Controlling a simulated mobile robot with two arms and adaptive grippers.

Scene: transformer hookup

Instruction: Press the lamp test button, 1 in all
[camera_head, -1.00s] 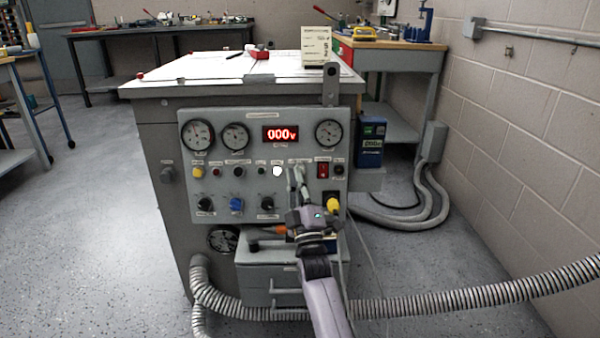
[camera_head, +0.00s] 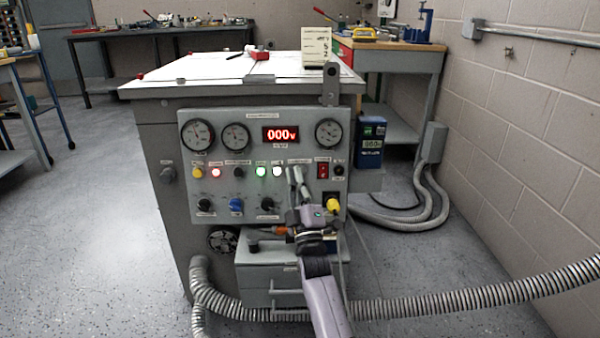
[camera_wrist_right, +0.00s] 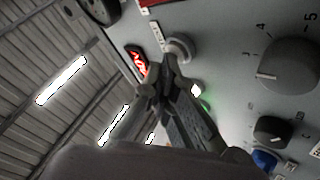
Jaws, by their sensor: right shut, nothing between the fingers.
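The control panel (camera_head: 190,125) is on the front of the grey cabinet. My right gripper (camera_head: 297,172) is shut and empty, its fingertips at the panel's row of lamps, right of a lit white lamp (camera_head: 278,171). In the right wrist view the gripper (camera_wrist_right: 168,75) is at a round grey button (camera_wrist_right: 180,47), apparently the lamp test button; its label is unreadable. The tips look to be at its edge, but contact is unclear. A red lamp (camera_head: 216,172) and a green lamp (camera_head: 261,171) are lit. My left gripper is not in view.
Several knobs, including a blue one (camera_head: 236,205), and a yellow part (camera_head: 333,205) are below. The red display (camera_head: 281,134) reads 000v. A ribbed hose (camera_head: 450,300) crosses in front.

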